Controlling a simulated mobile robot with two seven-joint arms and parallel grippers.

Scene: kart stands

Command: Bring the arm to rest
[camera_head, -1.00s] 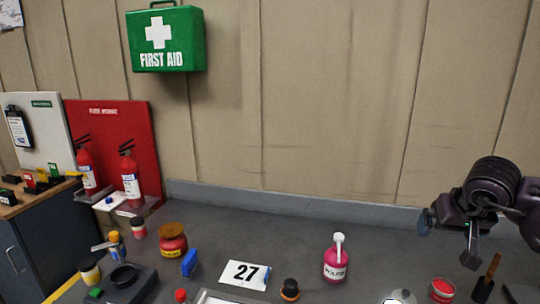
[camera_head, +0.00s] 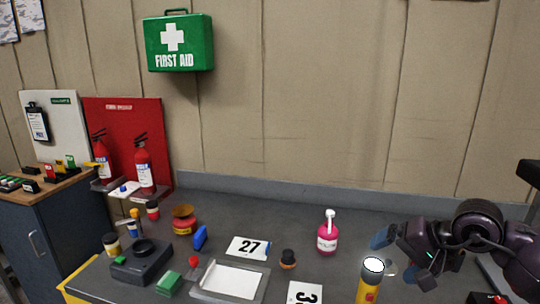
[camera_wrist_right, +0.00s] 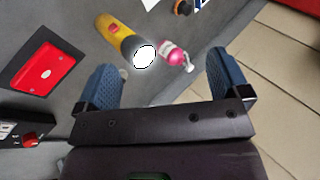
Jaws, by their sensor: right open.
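My right gripper (camera_head: 402,260) is at the right of the head view, above the grey bench. In the right wrist view its two blue fingers (camera_wrist_right: 160,85) stand wide apart with nothing between them. A yellow flashlight (camera_head: 368,286) with a bright white lens stands on the bench just left of the gripper in the head view. It also shows in the right wrist view (camera_wrist_right: 112,33), beyond the fingers. A pink bottle (camera_head: 327,238) with a white top stands behind it, and also shows in the right wrist view (camera_wrist_right: 173,56). My left gripper is not in view.
The grey bench (camera_head: 330,195) holds a 27 card (camera_head: 248,248), a grey tray (camera_head: 230,281), a black device (camera_head: 143,262) and several small containers. A red-topped case (camera_wrist_right: 44,70) lies left in the right wrist view. A green first aid box (camera_head: 180,42) hangs on the wall.

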